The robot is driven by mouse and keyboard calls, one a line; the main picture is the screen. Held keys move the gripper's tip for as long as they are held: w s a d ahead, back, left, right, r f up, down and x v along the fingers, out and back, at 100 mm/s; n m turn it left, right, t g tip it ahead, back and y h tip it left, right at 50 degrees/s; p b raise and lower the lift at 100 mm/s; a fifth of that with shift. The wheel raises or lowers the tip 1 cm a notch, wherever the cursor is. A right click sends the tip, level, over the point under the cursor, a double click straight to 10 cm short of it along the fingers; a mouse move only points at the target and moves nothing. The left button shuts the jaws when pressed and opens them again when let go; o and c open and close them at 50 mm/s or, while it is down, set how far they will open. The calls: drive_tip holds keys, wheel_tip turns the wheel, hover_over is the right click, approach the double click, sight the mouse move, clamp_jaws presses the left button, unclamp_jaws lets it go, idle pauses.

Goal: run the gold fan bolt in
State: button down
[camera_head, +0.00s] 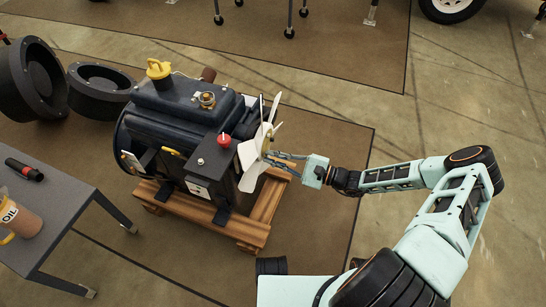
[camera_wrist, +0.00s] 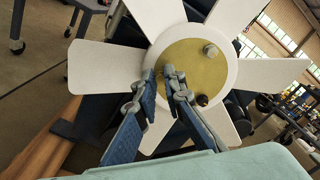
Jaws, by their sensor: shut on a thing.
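The white fan (camera_head: 276,127) is on the front of the dark engine (camera_head: 178,112); it fills the wrist view (camera_wrist: 106,66). Its round gold hub plate (camera_wrist: 183,58) faces the wrist camera. A silver bolt (camera_wrist: 210,48) shows at the plate's upper right and a dark bolt (camera_wrist: 202,100) at its lower right. My gripper (camera_wrist: 163,74) has both fingertips close together at the plate's left side, shut on what I take to be the gold fan bolt. The tips hide the bolt, so how deep it sits cannot be told. In the head view my gripper (camera_head: 270,157) reaches the fan from the right.
The engine stands on a wooden pallet (camera_head: 256,217). A grey table (camera_head: 48,210) at the left holds an oil bottle (camera_head: 22,219) and a dark handled tool (camera_head: 24,169). Black round housings (camera_head: 98,88) lie behind.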

drive_tip(key=m, duration=0.8)
drive_tip(key=m+b, duration=0.1)
drive_tip(key=m, duration=1.7)
drive_tip(key=shift+w+d+f+b, duration=0.25)
drive_tip(key=shift+d+b, duration=0.05)
drive_tip(key=shift+b, duration=0.05)
drive_tip(key=shift+m, duration=0.4)
drive_tip(key=c, duration=2)
unclamp_jaws()
drive_tip(key=shift+r, duration=0.1)
drive_tip(key=v, duration=1.2)
